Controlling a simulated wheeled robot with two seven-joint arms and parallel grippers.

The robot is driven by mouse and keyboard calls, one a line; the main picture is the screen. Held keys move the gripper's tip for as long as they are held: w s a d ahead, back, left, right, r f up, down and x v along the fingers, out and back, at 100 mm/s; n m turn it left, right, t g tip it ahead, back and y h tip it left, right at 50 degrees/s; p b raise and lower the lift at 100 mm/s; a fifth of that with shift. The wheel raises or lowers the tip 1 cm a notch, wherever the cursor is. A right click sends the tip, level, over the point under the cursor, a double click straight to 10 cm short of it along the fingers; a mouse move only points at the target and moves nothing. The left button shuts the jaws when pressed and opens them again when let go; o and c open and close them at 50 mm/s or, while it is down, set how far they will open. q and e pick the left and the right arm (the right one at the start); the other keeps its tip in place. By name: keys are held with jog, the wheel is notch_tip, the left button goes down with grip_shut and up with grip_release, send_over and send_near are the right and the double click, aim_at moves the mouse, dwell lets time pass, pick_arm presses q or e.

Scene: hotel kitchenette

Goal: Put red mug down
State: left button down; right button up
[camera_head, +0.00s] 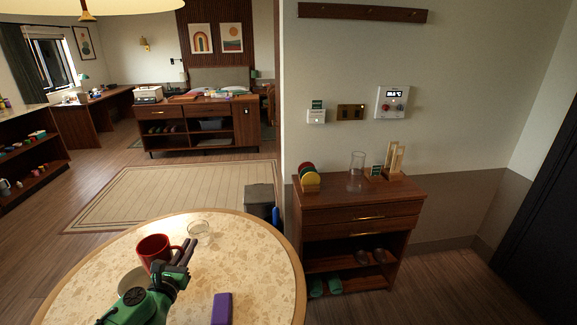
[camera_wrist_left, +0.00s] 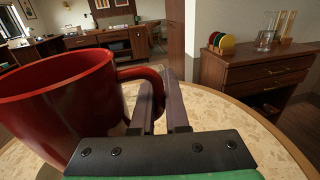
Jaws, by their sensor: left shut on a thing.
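The red mug (camera_head: 153,250) is upright over the round speckled table (camera_head: 255,262) in the head view. I cannot tell whether its base touches the top, as my left gripper and arm hide its lower part. My left gripper (camera_head: 189,251) is shut on the mug's handle, on the mug's right side. In the left wrist view the mug (camera_wrist_left: 55,108) fills the left, its handle (camera_wrist_left: 152,75) between the dark fingers (camera_wrist_left: 163,108). My right gripper is in neither view.
A clear glass dish (camera_head: 199,229) lies behind the mug, and a purple block (camera_head: 222,307) at the front. The table's right side is bare. A wooden cabinet (camera_head: 350,200) stands beyond it.

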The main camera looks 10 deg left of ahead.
pick_arm(q)
jog(key=s+d+f+m+h, duration=0.1)
jog(key=s+d+f, duration=0.3)
jog(key=d, duration=0.2)
jog(key=s+d+f+h, duration=0.1)
jog(key=s+d+f, duration=0.25)
jog(key=d, duration=0.25)
jog(key=s+d+r, duration=0.3)
jog(key=s+d, duration=0.6)
jog(key=d, duration=0.1)
jog(key=shift+s+m+h, duration=0.3)
jog(key=shift+s, duration=0.1)
jog(key=shift+d, duration=0.15)
